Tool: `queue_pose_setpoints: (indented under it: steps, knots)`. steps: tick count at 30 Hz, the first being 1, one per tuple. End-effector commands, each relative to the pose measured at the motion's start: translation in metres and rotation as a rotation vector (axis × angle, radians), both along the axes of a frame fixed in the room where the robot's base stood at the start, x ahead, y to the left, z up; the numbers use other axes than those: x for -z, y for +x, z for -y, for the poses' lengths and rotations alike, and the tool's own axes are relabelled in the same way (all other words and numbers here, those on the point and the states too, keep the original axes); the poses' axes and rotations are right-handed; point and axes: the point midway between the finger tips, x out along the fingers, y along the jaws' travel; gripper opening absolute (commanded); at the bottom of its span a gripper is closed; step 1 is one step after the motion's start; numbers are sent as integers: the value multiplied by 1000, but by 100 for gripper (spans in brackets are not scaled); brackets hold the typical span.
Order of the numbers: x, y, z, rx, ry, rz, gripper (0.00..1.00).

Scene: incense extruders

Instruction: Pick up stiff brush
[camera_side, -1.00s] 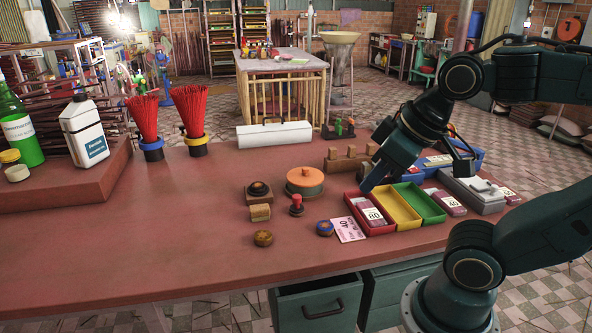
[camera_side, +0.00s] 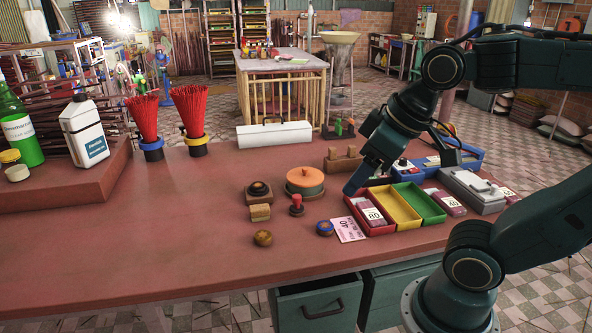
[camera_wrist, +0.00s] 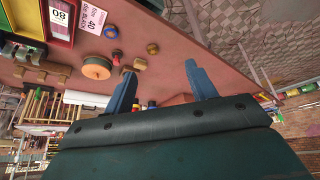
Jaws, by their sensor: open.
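No object is plainly recognisable as the stiff brush. A small tan block (camera_side: 260,213), possibly the brush, lies on the red table in front of a dark square piece with a round knob (camera_side: 259,191). The block also shows in the wrist view (camera_wrist: 139,64), just beyond the left finger. My gripper (camera_side: 353,188) hangs above the table, right of the orange-lidded round pot (camera_side: 305,181) and by the red tray. In the wrist view my gripper (camera_wrist: 163,84) has its two blue fingers wide apart with nothing held between them.
A red stamp (camera_side: 296,205), a round brown piece (camera_side: 263,238) and a blue-rimmed one (camera_side: 325,228) stand near the block. Red, yellow and green trays (camera_side: 398,208) lie right. Red incense bundles (camera_side: 190,115) stand back left. The left front table is clear.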

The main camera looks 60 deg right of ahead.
Motion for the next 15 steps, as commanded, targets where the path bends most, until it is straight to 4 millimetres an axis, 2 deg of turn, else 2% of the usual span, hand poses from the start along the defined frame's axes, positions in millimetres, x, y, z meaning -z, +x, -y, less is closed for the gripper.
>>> queue_pose_setpoints:
  steps: [7, 15]
  knots:
    - [-7, 45, 6, -97, -31, -40, 56]
    - [-4, 100, 19, -220, -53, -79, 56]
